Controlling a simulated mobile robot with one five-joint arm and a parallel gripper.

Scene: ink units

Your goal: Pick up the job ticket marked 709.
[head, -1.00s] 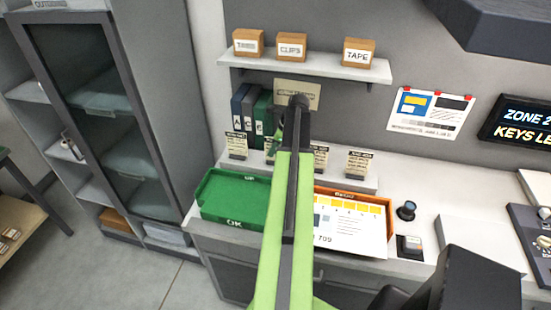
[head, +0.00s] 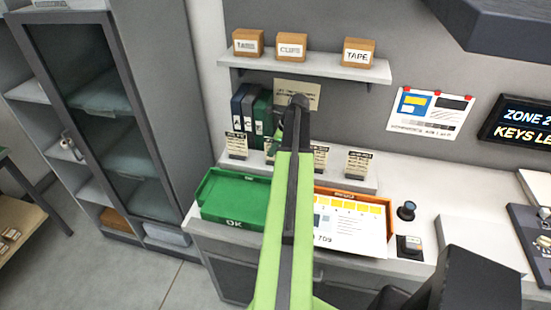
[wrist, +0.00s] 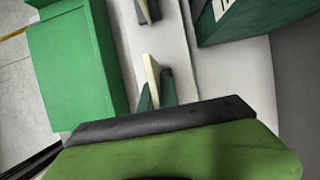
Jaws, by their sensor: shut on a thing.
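My gripper (wrist: 156,95) is shut on a thin cream card (wrist: 152,70) in the wrist view, which shows it nearly edge-on. Its printing cannot be read there. In the head view, my arm hides most of my gripper and this part of the card row. Other small tickets with dark headings stand on the low ledge: one at the left (head: 237,146), one just right of my arm (head: 320,158) and one at the right (head: 358,164). Their numbers are too small to read. A large printed sheet (head: 350,238), with 709 near its lower edge, lies over the orange tray.
A green OK tray (head: 230,222) is left of my arm, an orange tray (head: 390,215) right of it. Binders (head: 245,108) stand behind the tickets. A shelf (head: 310,66) with labelled boxes hangs above. A dark stamp-like block (head: 410,247) stands at the right.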

